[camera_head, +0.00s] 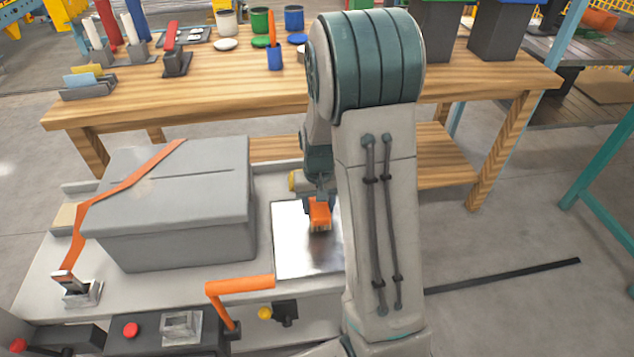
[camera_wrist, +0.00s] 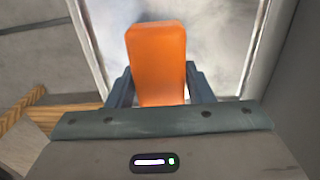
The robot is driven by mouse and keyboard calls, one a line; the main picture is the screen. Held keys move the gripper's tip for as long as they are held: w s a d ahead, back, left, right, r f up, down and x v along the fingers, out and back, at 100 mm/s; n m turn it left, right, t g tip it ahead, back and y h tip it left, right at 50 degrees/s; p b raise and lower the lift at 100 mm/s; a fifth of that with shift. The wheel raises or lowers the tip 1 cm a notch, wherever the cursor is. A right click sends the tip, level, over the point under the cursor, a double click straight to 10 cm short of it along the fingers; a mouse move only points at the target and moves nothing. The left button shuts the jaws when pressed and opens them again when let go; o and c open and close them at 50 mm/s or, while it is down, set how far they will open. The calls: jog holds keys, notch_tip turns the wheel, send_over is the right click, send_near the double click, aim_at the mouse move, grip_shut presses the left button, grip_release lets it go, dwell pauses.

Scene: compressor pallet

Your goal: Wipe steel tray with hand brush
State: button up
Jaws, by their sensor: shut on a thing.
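The hand brush (camera_head: 319,214) has an orange handle and pale bristles pointing down. The steel tray (camera_head: 300,262) is a shiny flat sheet lying to the right of the grey box. My gripper (camera_head: 318,197) is shut on the brush handle, over the tray's upper right part. The bristles appear at or just above the tray; I cannot tell whether they touch. In the wrist view the orange handle (camera_wrist: 157,62) stands between the two dark fingers of my gripper (camera_wrist: 160,85), with the bright tray (camera_wrist: 215,35) behind it. My arm hides the tray's right side.
A large grey box (camera_head: 170,205) with an orange strap (camera_head: 130,185) stands left of the tray. An orange bent handle (camera_head: 240,286) rises in front. A wooden bench (camera_head: 230,95) with cups, lids and holders stands behind. Open floor lies to the right.

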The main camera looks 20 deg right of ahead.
jog(key=shift+s+r, duration=0.1)
jog(key=shift+r, duration=0.75)
jog(key=shift+r+p, duration=2.1)
jog(key=shift+r, duration=0.35)
